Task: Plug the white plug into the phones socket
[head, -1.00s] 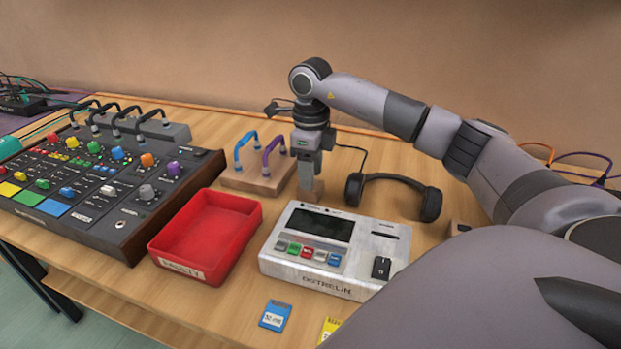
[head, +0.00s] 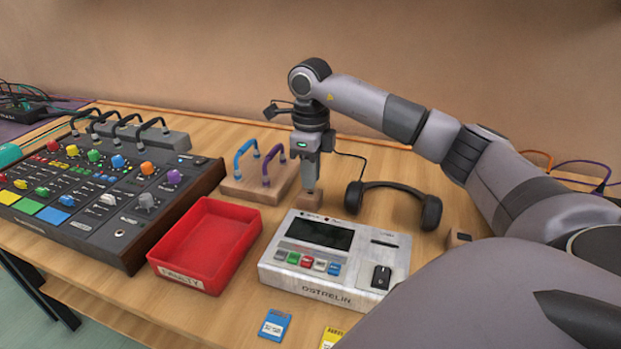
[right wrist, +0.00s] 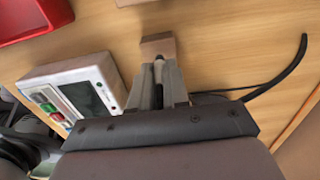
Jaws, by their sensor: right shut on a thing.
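My right gripper (head: 311,186) points straight down over a small wooden block (head: 310,201) and is shut on the white plug. The plug is almost wholly hidden by the fingers; the right wrist view shows the fingertips (right wrist: 159,68) close together at the block (right wrist: 157,46). A thin black cable runs from behind the gripper toward the black headphones (head: 397,187). A small round socket (head: 119,233) shows on the front right of the mixer panel (head: 92,217); its label is too small to read. My left gripper is out of view.
A red tray (head: 252,222) and a white device with a screen (head: 276,268) stand between the gripper and the table's front. A wooden stand with blue and purple handles (head: 236,187) is left of the gripper. Dark cable loops arch behind the mixer.

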